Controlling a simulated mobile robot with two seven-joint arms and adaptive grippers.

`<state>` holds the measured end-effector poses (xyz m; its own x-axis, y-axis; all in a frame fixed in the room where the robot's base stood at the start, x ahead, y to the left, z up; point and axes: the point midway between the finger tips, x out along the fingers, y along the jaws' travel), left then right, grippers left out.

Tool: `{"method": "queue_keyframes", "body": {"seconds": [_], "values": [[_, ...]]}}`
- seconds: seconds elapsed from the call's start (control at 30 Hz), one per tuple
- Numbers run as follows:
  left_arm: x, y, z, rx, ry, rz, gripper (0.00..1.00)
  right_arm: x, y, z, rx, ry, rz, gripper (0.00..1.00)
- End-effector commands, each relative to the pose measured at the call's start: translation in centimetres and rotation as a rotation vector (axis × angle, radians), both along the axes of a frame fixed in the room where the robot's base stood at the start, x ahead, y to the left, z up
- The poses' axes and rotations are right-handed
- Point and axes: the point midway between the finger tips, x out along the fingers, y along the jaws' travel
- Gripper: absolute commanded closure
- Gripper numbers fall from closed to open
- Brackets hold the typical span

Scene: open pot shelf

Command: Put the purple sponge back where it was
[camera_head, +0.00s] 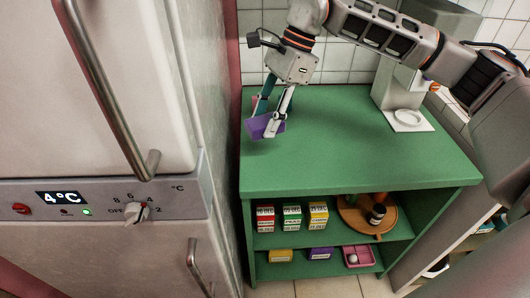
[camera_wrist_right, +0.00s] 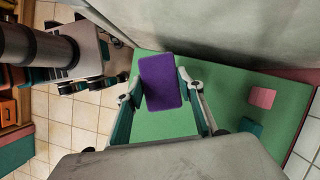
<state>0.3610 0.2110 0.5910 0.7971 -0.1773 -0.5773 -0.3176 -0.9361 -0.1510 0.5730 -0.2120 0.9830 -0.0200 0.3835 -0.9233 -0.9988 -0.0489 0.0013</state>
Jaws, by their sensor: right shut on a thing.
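The purple sponge (camera_head: 262,126) is a flat block held between the fingers of my right gripper (camera_head: 268,116), over the left part of the green counter (camera_head: 350,150). In the right wrist view the sponge (camera_wrist_right: 160,82) sits tilted between the two fingertips of the gripper (camera_wrist_right: 160,88). I cannot tell whether it touches the counter. A pink block (camera_wrist_right: 262,97) and a green block (camera_wrist_right: 254,132) lie on the counter, apart from the sponge. The pink block also shows partly behind the gripper in the head view (camera_head: 254,100).
A fridge (camera_head: 120,220) stands close on the left. A grey appliance with a white plate (camera_head: 408,118) stands at the back right. Shelves below hold red (camera_head: 265,217), green (camera_head: 291,217) and yellow (camera_head: 318,215) boxes and a round wooden tray (camera_head: 350,213). The counter's middle is clear.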

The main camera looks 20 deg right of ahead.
Motion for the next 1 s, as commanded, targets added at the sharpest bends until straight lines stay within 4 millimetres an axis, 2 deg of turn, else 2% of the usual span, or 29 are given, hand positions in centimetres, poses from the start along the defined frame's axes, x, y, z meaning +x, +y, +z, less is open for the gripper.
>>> {"method": "queue_keyframes", "body": {"seconds": [0.03,0.2,0.47,0.73,1.0], "values": [[0.1,0.1,-0.2,0.003,-0.001,0.0,0.6,-0.1,0.0,-1.7,0.001,0.007,0.0,0.8],[0.2,0.3,-0.1,0.008,-0.005,0.002,0.6,-0.1,0.0,-4.9,0.0,0.003,0.0,0.8],[0.0,0.3,-0.4,0.01,0.001,0.0,0.6,0.0,0.0,-6.6,0.0,-0.001,0.0,0.8],[-0.5,0.2,-1.2,0.011,0.014,-0.002,0.6,0.0,0.0,-10.2,0.001,0.002,0.0,0.8],[-0.5,0.2,-1.1,0.013,0.012,-0.004,0.6,0.0,0.0,-10.4,0.0,-0.002,-0.001,0.8]]}}
